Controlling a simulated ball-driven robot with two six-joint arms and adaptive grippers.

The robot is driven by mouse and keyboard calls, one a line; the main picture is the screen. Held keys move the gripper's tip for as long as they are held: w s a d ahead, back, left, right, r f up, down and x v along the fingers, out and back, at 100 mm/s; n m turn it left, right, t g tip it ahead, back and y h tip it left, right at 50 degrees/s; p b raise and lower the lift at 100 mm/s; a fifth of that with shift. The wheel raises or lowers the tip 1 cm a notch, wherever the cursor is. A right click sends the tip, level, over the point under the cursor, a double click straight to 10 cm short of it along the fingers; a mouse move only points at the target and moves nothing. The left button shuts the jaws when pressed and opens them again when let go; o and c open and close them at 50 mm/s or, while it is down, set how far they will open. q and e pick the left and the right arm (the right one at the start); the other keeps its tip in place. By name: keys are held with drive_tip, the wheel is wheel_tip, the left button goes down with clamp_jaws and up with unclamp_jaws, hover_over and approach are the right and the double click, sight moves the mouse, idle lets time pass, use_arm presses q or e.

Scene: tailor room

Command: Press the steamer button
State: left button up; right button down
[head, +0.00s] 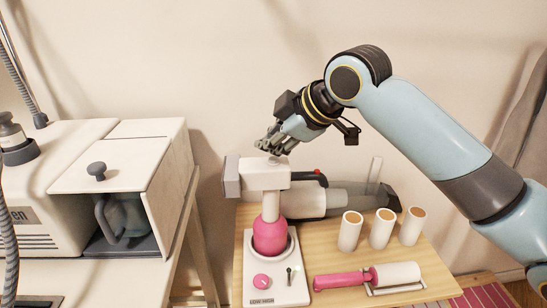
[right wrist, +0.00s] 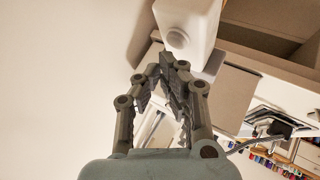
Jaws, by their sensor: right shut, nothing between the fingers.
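A white and pink device (head: 270,236), which looks like the steamer, stands upright on the wooden table. Its white block-shaped head (head: 264,178) has a small round button (head: 276,160) on top. The right wrist view shows a white block with a round button (right wrist: 178,39), just beyond the fingertips. My right gripper (head: 265,148) is shut and empty, reaching in from the right just above the head and close to the button. I cannot tell whether it touches. The right fingers (right wrist: 166,62) also show in the wrist view. My left gripper is not in view.
A grey device with a red part (head: 317,172) lies behind the white head. Several white cylinders (head: 381,229) and a pink-handled roller (head: 367,277) are to the right on the wooden table (head: 352,258). A white boxy machine (head: 110,170) stands at left.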

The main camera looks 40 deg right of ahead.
sight(271, 160)
drive_tip(key=shift+f, duration=0.15)
idle(0.5)
drive_tip(key=shift+f, duration=0.3)
drive_tip(key=shift+f, duration=0.15)
idle(0.4)
drive_tip(key=shift+r+p, duration=0.6)
drive_tip(key=shift+p, duration=0.35)
wheel_tip(271, 160, up, 6)
drive_tip(key=p, duration=0.7)
